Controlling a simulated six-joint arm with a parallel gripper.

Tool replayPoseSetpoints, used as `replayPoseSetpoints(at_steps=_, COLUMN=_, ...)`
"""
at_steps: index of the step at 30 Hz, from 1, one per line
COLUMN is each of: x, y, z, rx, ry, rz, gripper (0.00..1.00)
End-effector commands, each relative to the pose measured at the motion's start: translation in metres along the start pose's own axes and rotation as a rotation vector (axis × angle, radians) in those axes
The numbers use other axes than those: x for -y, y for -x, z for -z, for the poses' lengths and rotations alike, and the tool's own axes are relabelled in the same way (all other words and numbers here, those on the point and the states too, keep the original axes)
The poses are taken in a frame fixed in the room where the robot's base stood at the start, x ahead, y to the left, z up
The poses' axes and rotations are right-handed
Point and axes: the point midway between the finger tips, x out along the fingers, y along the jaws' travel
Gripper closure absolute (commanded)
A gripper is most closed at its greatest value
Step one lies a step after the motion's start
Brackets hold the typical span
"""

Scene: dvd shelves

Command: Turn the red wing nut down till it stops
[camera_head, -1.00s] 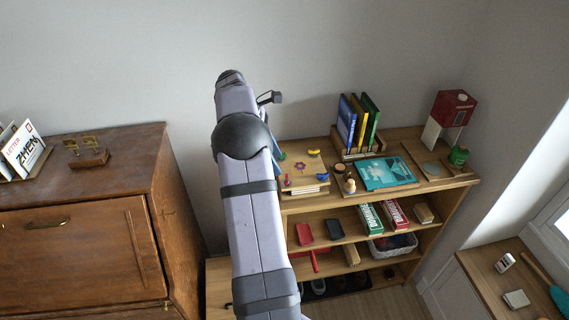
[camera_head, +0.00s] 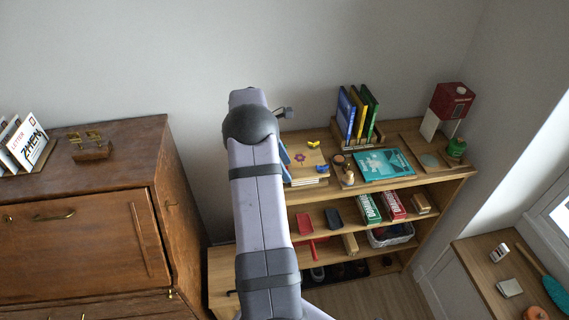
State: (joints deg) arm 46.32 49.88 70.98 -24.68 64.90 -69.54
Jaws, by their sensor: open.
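The red wing nut does not show now; it is hidden behind my arm and gripper at the left end of the shelf top. My gripper (camera_head: 287,163) is mostly hidden behind my arm; only narrow blue parts show at the board's left edge. It is open, and I see nothing held. Its contact with the red nut cannot be seen.
A brown cabinet (camera_head: 85,240) stands left.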

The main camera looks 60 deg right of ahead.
Motion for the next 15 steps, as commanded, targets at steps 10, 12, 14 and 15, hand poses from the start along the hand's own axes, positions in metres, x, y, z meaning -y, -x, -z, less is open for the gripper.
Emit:
replayPoseSetpoints(at_steps=10, x=0.0, y=-0.0009, z=0.0, rx=0.0, ry=0.0, rz=0.0, gripper=0.72)
replayPoseSetpoints(at_steps=12, x=0.0, y=-0.0008, z=0.0, rx=0.0, ry=0.0, rz=0.0, gripper=0.89)
replayPoseSetpoints(at_steps=14, x=0.0, y=-0.0007, z=0.0, rx=0.0, ry=0.0, rz=0.0, gripper=0.9)
replayPoseSetpoints(at_steps=15, x=0.0001, y=-0.0006, z=0.0, rx=0.0, ry=0.0, rz=0.0, gripper=0.9)
